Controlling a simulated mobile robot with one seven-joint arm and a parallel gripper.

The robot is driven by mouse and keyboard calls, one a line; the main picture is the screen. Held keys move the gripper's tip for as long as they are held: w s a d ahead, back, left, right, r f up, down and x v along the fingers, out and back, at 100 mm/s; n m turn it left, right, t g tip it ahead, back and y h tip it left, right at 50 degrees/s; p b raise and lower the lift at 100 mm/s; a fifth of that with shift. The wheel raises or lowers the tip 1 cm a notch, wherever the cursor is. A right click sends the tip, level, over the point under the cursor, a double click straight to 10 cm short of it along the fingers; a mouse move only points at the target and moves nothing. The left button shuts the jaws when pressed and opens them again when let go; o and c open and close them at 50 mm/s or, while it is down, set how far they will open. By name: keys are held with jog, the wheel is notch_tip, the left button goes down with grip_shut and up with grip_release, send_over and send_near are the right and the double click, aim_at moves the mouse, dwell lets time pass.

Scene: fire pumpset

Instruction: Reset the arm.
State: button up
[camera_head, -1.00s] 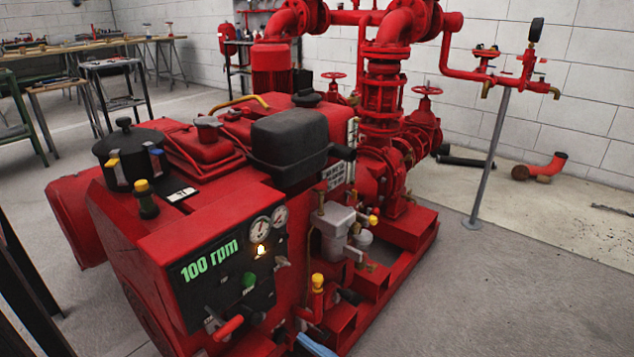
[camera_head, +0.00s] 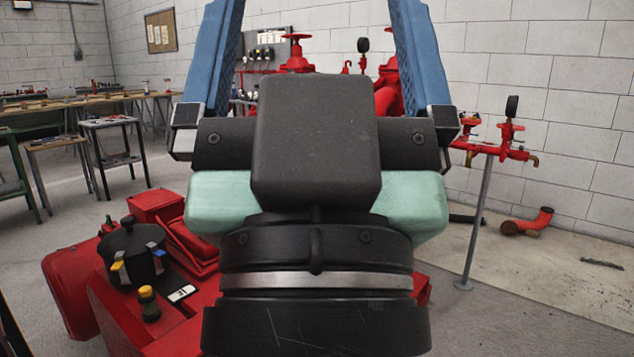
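My gripper (camera_head: 316,20) fills the middle of the head view, raised close to the camera and pointing up and away. Its two blue fingers stand wide apart with nothing visible between them, and their tips run out of the top of the picture. The black wrist and pale green sides of the gripper body hide most of the red fire pumpset (camera_head: 97,290). The pumpset's left end shows at the lower left, with a black round canister (camera_head: 132,255) and a yellow-topped plug (camera_head: 148,303). The panel with the rpm display is hidden.
Workbenches (camera_head: 75,104) and a small table (camera_head: 110,125) stand at the back left. A red pipe with a gauge (camera_head: 497,140) rises on a grey post (camera_head: 477,220) at the right. A loose red pipe elbow (camera_head: 528,222) lies by the wall.

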notch_tip(320, 180, up, 32)
jog(key=p, duration=3)
jog(key=shift+r, duration=0.15)
jog(key=shift+w, duration=0.1)
